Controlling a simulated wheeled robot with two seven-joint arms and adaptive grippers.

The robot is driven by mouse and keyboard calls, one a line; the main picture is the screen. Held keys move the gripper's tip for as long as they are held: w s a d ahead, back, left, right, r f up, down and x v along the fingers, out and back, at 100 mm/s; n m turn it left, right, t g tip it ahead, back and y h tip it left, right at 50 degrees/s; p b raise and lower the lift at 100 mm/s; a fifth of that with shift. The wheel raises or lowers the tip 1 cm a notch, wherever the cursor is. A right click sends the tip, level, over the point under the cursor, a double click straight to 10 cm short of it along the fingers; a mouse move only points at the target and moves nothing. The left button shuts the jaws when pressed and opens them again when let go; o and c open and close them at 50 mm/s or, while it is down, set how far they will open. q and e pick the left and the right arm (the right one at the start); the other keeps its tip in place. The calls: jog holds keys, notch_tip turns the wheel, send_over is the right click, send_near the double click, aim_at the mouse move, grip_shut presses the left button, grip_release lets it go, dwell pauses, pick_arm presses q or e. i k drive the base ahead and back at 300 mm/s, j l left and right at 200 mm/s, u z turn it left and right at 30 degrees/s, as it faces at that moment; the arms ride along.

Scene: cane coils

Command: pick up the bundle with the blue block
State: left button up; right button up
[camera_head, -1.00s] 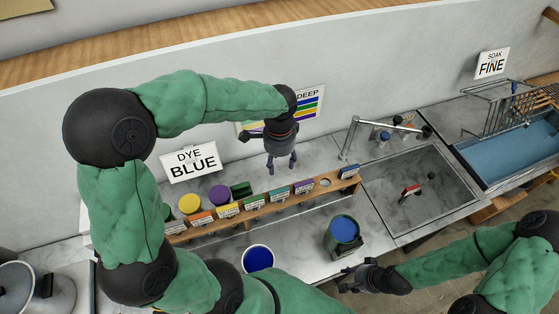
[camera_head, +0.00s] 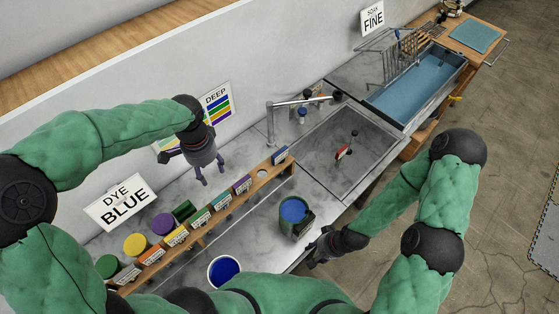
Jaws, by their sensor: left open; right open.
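I cannot make out a cane bundle with certainty. A small blue piece (camera_head: 397,33) shows at the wire rack (camera_head: 385,62) by the basin at the upper right; what it is fixed to is too small to tell. My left gripper (camera_head: 201,177) is open and empty, pointing down over the counter behind the rail. My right gripper (camera_head: 314,256) is open and empty at the counter's front edge, near the blue-topped canister (camera_head: 293,211). Both are far from the wire rack.
The wooden rail (camera_head: 203,236) carries several coloured label blocks. A white pot of blue liquid (camera_head: 224,270) stands in front. A sink (camera_head: 358,135) holds a red piece (camera_head: 342,152); beyond it is a basin of blue water (camera_head: 425,84). Open floor (camera_head: 500,190) lies right.

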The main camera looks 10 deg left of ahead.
aim_at(277, 158)
jog(key=i+l+z, duration=0.15)
jog(key=z, duration=0.25)
jog(key=i+l+z, duration=0.15)
jog(key=z, duration=0.25)
